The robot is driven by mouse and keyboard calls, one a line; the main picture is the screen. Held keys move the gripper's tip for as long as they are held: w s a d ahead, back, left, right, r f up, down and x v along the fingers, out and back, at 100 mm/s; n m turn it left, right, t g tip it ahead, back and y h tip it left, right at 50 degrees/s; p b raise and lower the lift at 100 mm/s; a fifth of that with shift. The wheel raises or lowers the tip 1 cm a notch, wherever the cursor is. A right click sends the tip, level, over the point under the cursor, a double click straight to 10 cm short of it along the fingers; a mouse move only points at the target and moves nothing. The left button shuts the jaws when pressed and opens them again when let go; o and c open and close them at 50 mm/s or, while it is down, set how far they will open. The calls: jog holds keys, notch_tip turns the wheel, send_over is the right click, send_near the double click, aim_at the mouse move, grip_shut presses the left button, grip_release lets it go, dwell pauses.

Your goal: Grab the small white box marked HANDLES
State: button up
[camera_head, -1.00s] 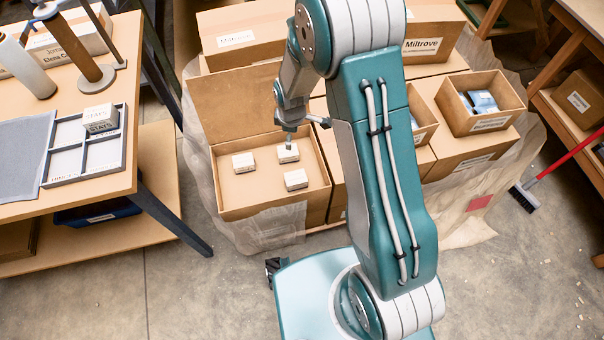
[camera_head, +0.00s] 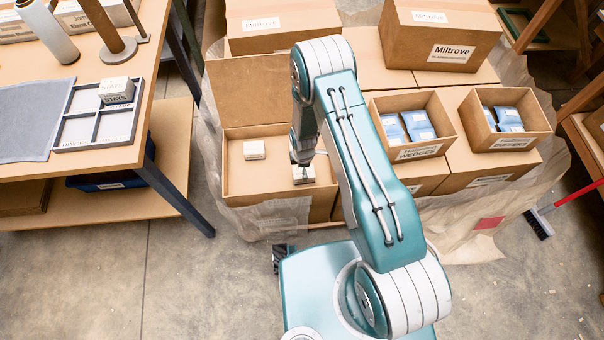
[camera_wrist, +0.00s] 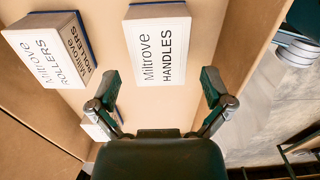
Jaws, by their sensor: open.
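The small white box marked HANDLES (camera_wrist: 160,45) lies in the large open carton (camera_head: 236,178), label facing up in the wrist view. In the head view it appears to be the front box (camera_head: 305,175), partly covered by my gripper (camera_head: 301,163). In the wrist view my gripper (camera_wrist: 160,86) is open and empty. Its fingertips are spread wider than the box, one to each side of its near end. I cannot tell the remaining height. A similar white box marked ROLLERS (camera_wrist: 45,52) lies to the left. A third white box (camera_wrist: 97,130) is partly hidden by the left finger; it also shows in the head view (camera_head: 254,149).
The carton's walls enclose the white boxes, with one wall close to the right of HANDLES in the wrist view. Smaller cartons with blue packs (camera_head: 413,125) stand to the right. A table with a divided tray (camera_head: 100,120) is at the left.

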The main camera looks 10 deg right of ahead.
jog(key=shift+d+f, duration=0.25)
jog(key=shift+f, duration=0.15)
notch_tip(320, 180, down, 4)
jog(key=shift+d+r, duration=0.15)
jog(key=shift+r, duration=0.05)
jog(key=shift+f, duration=0.3)
jog(key=shift+a+f, duration=0.1)
jog(key=shift+a, duration=0.25)
jog(key=shift+d, duration=0.2)
jog(key=c, duration=1.2)
